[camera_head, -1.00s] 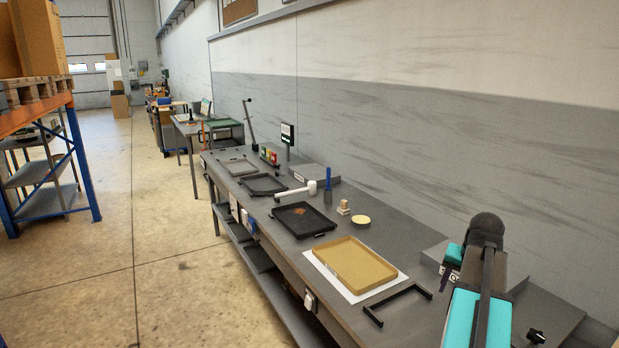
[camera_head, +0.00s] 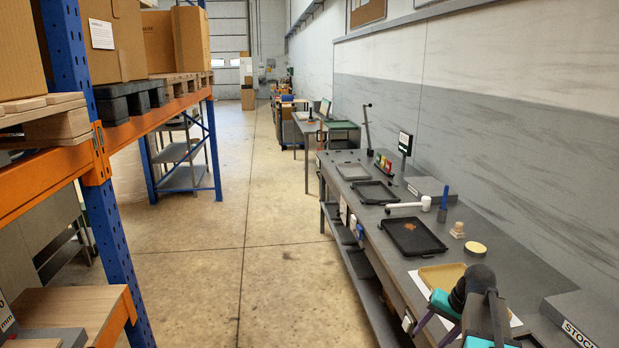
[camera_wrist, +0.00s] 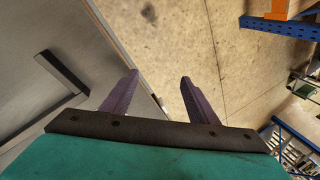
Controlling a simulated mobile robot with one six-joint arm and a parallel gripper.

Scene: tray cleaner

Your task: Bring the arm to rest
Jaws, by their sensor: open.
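My gripper (camera_wrist: 158,88) shows in the wrist view with its two purple fingers apart and nothing between them. Behind the fingers is a dark plate and a teal body. In the head view my gripper and arm are at the lower right, above the near part of the grey workbench (camera_head: 510,265). There they cover part of the tan tray (camera_head: 440,274) on its white sheet. In the wrist view the fingers hang over the bench's edge, with the concrete floor (camera_wrist: 200,50) beyond.
The bench holds a black tray with a brown patch (camera_head: 412,238), a white-headed tool (camera_head: 408,205), a round yellow lid (camera_head: 475,249) and a box marked STOCK (camera_head: 590,322). A blue and orange rack (camera_head: 100,175) stands at the left. The floor aisle (camera_head: 240,220) between is clear.

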